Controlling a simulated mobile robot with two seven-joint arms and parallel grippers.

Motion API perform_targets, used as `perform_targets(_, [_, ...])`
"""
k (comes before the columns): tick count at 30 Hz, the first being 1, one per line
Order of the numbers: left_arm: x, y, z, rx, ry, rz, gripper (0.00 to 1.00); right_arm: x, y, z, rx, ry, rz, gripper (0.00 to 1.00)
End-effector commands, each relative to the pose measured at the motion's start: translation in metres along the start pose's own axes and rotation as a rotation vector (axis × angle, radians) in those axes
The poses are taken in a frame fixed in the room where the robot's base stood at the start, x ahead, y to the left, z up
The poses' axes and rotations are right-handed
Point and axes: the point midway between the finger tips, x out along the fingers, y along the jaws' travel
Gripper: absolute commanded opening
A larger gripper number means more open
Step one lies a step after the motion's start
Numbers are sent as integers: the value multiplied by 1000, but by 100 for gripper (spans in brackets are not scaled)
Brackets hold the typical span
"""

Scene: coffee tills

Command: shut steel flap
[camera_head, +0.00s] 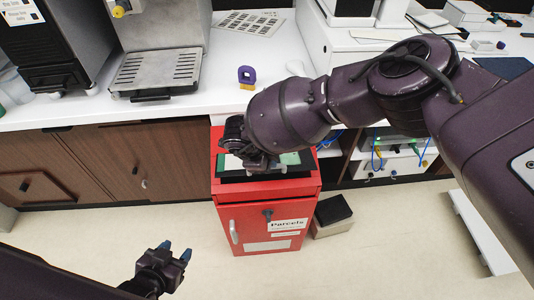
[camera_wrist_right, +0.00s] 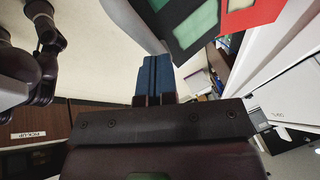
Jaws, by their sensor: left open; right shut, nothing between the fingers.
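A red box labelled "Parcels" (camera_head: 287,224) stands on the floor against the counter, with a dark top that carries a green patch (camera_head: 290,159). In the right wrist view a grey metal strip, perhaps the steel flap (camera_wrist_right: 136,22), stands beside the dark top (camera_wrist_right: 178,30). I cannot tell its angle; in the head view my right arm covers much of the box top. My right gripper (camera_head: 258,163) is over the top; its blue fingers (camera_wrist_right: 155,78) are shut and empty, near the grey strip. Contact is unclear. My left gripper (camera_head: 176,250) is open and empty over the floor, left of the box.
A white counter (camera_head: 200,100) runs behind the box, with a coffee machine (camera_head: 155,70) and a small purple-and-yellow item (camera_head: 246,77). Brown cabinets (camera_head: 110,165) are below it. A small dark-topped box (camera_head: 332,212) sits right of the red one. The floor in front is clear.

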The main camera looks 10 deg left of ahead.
Motion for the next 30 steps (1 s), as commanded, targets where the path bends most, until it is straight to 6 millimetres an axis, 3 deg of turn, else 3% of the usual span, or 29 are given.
perform_targets(9, [2, 0, -7, -2, 14, 0, 49, 27, 29, 5, -2, 1, 2, 0])
perform_targets(18, [3, 4, -4, -15, 10, -1, 49, 48, 44, 11, -1, 1, 2, 0])
perform_targets(30, [1, 2, -9, -10, 19, 0, 49, 47, 44, 11, 0, 1, 0, 0])
